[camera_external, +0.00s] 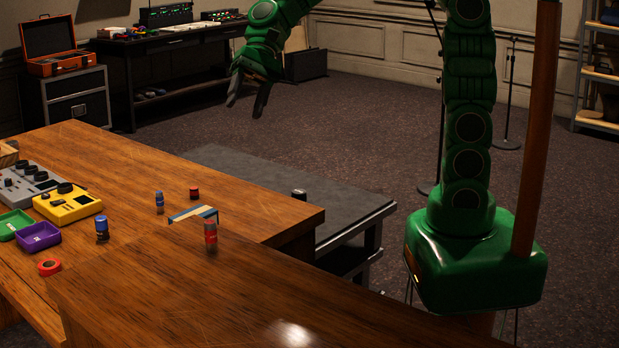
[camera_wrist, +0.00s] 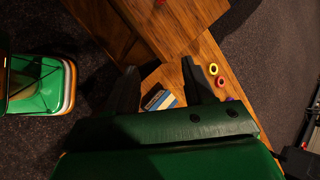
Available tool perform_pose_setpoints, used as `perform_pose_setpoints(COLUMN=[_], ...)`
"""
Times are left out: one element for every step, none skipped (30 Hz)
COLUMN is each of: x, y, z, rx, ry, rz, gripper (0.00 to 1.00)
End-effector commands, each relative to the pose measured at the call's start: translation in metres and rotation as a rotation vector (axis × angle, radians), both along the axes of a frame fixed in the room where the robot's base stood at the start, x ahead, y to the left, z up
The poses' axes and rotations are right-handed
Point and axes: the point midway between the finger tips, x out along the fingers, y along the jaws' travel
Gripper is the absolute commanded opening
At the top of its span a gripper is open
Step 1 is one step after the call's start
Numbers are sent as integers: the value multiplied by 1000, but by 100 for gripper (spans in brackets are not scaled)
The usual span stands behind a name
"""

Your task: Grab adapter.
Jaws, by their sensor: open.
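Several small upright cylinders could be the adapter, and I cannot tell which one is. They are a blue one (camera_external: 159,202), a red and black one (camera_external: 194,193), a blue and dark one (camera_external: 102,229) and a red one (camera_external: 210,236) on the wooden desk, and a dark one (camera_external: 299,193) on the low grey table. My gripper (camera_external: 244,108) is open and empty, high above and beyond the desk in the external view. In the wrist view, its fingers (camera_wrist: 160,66) are spread over the wooden surface, with a blue and pale striped piece (camera_wrist: 158,99) seen between them.
On the wooden desk (camera_external: 150,270) stand a yellow box (camera_external: 67,204), a grey control box (camera_external: 27,185), a green tray (camera_external: 14,222), a purple tray (camera_external: 38,237) and a red ring (camera_external: 49,267). The low grey table (camera_external: 270,175) is mostly bare.

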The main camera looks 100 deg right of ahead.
Motion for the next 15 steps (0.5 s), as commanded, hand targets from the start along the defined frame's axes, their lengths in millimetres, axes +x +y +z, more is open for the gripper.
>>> perform_pose_setpoints(x=[16, 25, 38, 46, 55, 67, 75, 84, 95, 103, 111, 121, 128, 135, 144], y=[-10, -16, -24, -30, -37, -47, -55, -63, -74, -83, -93, -106, -116, -126, -141], z=[-1, -1, -1, 0, 0, 0, 0, 0, 0, 0, -2, -4, -6, -7, -8], rx=[38, 62, 94, 120, 143, 177, 201, 227, 259, 286, 311, 347, 373, 398, 433], ry=[12, 20, 29, 37, 42, 52, 62, 69, 78, 85, 94, 106, 115, 123, 133], rz=[-59, -96, -146, -184, -220, -269, -307, -344, -394, -432, -471, -522, -559, -597, -646], gripper=[53, 53, 53, 53, 53, 53, 53, 53, 53, 53, 53, 53, 53, 53, 53])
